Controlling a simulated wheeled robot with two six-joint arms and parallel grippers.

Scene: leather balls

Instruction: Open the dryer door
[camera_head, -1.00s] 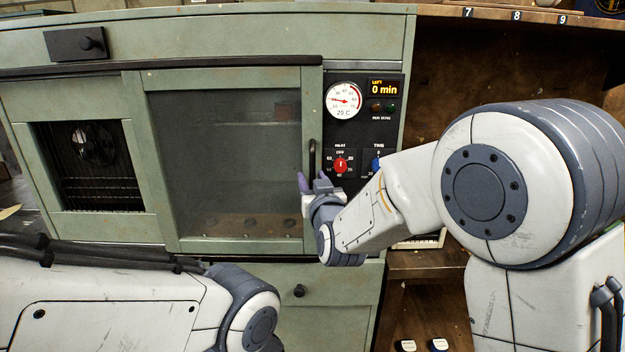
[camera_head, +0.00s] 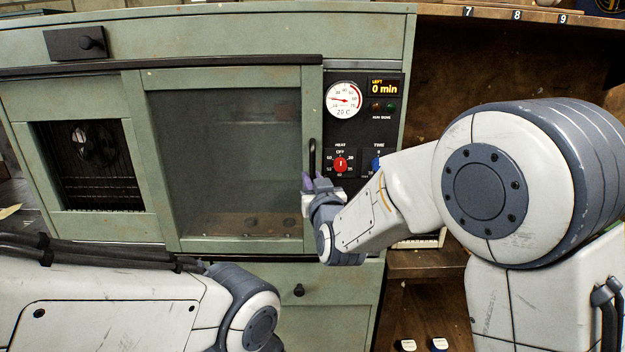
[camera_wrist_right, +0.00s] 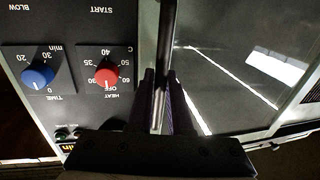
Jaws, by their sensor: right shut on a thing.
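The dryer door (camera_head: 238,160) is a green frame around a dark glass pane, and it looks closed. Its black vertical handle (camera_head: 312,156) is on the right side of the frame. In the right wrist view the handle (camera_wrist_right: 164,60) runs down between the fingers. My right gripper (camera_head: 311,183) is shut on the lower part of the handle; its fingers (camera_wrist_right: 160,98) lie on both sides of the bar. My left arm comes in at the lower left, but its gripper is out of view.
The control panel (camera_head: 382,130) is right of the door, with a red heat knob (camera_head: 340,164), a blue time knob (camera_head: 377,163) and a dial (camera_head: 343,99). A fan opening (camera_head: 92,150) is left of the door. A drawer knob (camera_head: 299,290) is below.

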